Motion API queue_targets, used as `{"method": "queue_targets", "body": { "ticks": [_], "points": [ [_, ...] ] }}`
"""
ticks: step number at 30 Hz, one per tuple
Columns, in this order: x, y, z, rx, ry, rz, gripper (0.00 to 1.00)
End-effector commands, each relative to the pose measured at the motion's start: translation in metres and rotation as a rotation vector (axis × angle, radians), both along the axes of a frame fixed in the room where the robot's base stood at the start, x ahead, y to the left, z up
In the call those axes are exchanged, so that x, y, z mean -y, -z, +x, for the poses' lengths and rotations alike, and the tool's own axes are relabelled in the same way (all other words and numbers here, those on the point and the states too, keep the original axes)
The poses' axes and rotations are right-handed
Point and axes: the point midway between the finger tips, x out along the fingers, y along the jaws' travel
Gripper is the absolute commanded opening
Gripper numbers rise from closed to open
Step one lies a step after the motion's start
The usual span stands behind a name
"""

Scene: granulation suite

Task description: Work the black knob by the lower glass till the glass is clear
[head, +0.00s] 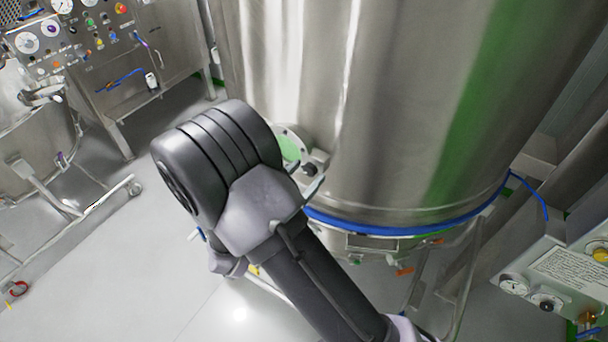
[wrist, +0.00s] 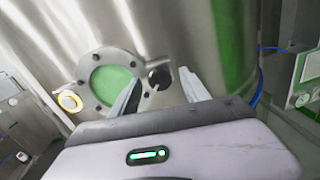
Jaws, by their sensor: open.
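The lower glass (wrist: 112,86) is a round bolted window low on the steel vessel, pale green across its whole face. It also shows in the head view (head: 290,147), partly hidden by my arm. The black knob (wrist: 160,77) sits just right of the glass on a small steel mount; in the head view the knob (head: 309,168) shows beside my wrist. My gripper (wrist: 160,80) is open, one finger on each side of the knob in the wrist view. The left finger overlaps the glass's right rim. I cannot tell whether either finger touches the knob.
The large steel vessel (head: 400,110) fills the view behind the knob, with a blue band (head: 400,229) round its bottom. A gauge box (head: 555,275) stands at right, a control panel (head: 85,35) at upper left.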

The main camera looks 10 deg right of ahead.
Motion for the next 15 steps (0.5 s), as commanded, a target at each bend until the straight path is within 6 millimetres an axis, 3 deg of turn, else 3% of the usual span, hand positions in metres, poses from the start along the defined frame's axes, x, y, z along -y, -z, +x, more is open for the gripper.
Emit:
{"method": "queue_targets", "body": {
  "ticks": [5,13,15],
  "points": [
    [-0.0001,0.0001,0.0001,0.0,0.0,0.0,0.54],
    [-0.0003,0.0,-0.0001,0.0,0.0,0.0,0.05],
    [-0.0004,0.0,-0.0002,0.0,0.0,0.0,0.0]
  ]
}}
